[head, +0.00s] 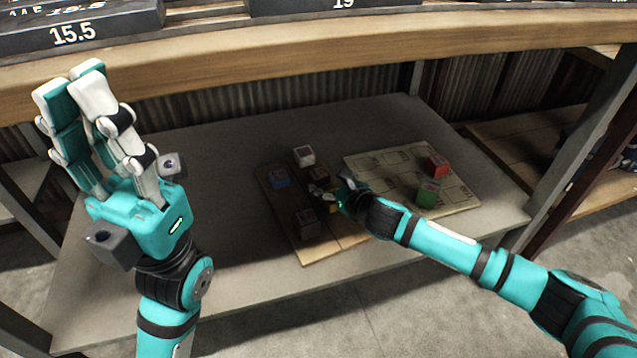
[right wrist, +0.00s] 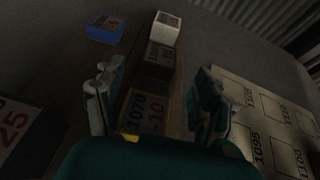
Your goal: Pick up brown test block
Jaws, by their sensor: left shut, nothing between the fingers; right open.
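The brown test block (head: 319,173) sits on the wooden board on the lower shelf, just below the white block. In the right wrist view the brown block (right wrist: 158,60) is dark with a label, just past my fingertips and roughly centred between them. My right gripper (head: 327,193) is open, low over the board; in the right wrist view its fingers (right wrist: 155,84) stand apart. Between them is a yellowish area marked 1070 -10 (right wrist: 146,112); I cannot tell whether it is a block top or print. My left gripper (head: 70,80) is shut and empty, raised at the left.
A white block (head: 305,155), a blue block (head: 280,178) and a dark block (head: 307,223) stand near the brown one. A numbered board (head: 384,166) at right holds a red block (head: 436,164) and a green block (head: 428,194). A wooden shelf edge (head: 300,58) runs above.

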